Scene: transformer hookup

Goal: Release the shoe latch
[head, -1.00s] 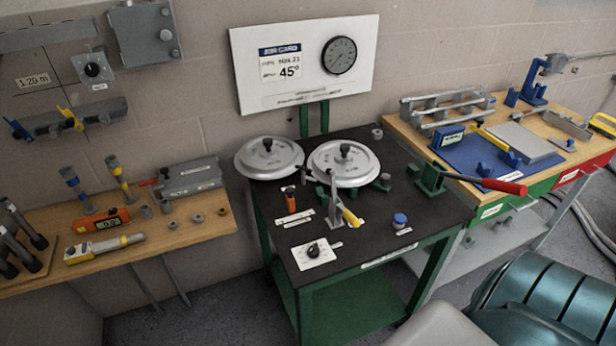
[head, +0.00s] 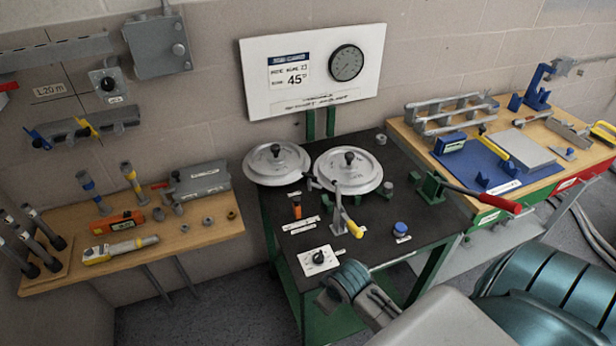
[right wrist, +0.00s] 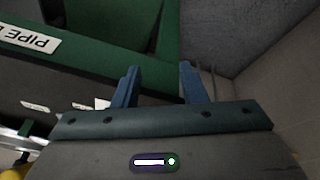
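I cannot tell for sure which part is the shoe latch. On the black-topped green table (head: 432,232), in the head view, a small upright metal lever with a yellow grip (head: 353,228) stands in front of two round grey discs, the left disc (head: 276,162) and the right disc (head: 346,176). A long red-handled lever (head: 485,198) juts out at the right. My right gripper (right wrist: 160,83) shows in its wrist view with two blue fingers apart and nothing between them. The table's green edge with a "PIPE" label (right wrist: 28,38) is near it. My left gripper is out of view.
A dial plate (head: 318,259) lies at the table's front left, and a blue-capped knob (head: 400,228) to its right. A wooden bench (head: 190,238) with tools stands left; another bench with a blue mat (head: 470,175) stands right. A wall board (head: 310,70) shows 45°.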

